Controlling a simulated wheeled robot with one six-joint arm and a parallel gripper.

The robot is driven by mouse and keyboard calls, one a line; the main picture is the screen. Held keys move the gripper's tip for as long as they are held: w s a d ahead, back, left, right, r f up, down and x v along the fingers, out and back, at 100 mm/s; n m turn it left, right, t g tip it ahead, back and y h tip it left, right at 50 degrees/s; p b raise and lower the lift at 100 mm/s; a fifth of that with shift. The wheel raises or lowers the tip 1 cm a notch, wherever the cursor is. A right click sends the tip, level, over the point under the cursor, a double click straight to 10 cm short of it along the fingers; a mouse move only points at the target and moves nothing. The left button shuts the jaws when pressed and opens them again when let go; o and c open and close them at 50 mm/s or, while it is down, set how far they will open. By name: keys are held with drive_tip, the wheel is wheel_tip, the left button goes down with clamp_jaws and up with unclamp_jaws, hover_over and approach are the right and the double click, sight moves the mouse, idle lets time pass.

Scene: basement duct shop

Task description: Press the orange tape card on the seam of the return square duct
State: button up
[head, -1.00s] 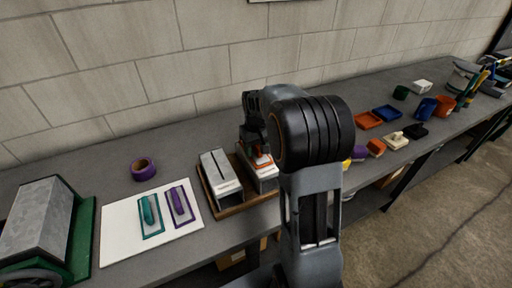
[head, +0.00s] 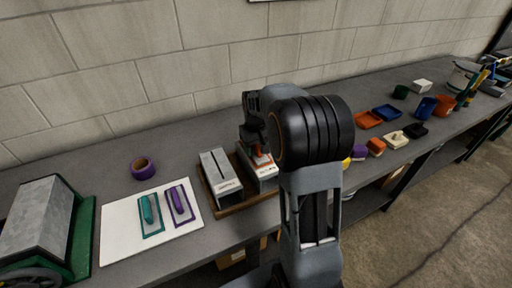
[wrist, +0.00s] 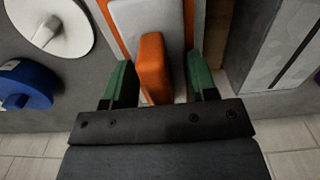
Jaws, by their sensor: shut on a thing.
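The orange tape card (wrist: 152,65) has a grey plate with an orange edge and an upright orange handle. My gripper (wrist: 160,82) is shut on that handle, one green fingertip on each side. In the head view my gripper (head: 254,140) is over the right-hand of two pale square ducts (head: 266,174), with a bit of orange at its tip. The card lies over that duct's top, hiding its seam; I cannot tell if they touch. The left duct (head: 221,176) shows a dark seam. Their labels are too small to read.
Both ducts sit in a brown wooden tray (head: 238,206). To the left are a white board (head: 122,244) with teal and purple cards, a purple tape roll (head: 143,168) and a metal duct on a green base (head: 84,240). Several coloured containers stand right. A wall is behind.

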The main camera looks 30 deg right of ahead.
drive_tip(key=shift+s+f, duration=0.1)
drive_tip(key=shift+f, duration=0.05)
drive_tip(key=shift+r+p, duration=3.15)
drive_tip(key=shift+r, duration=1)
drive_tip(key=shift+f, duration=0.1)
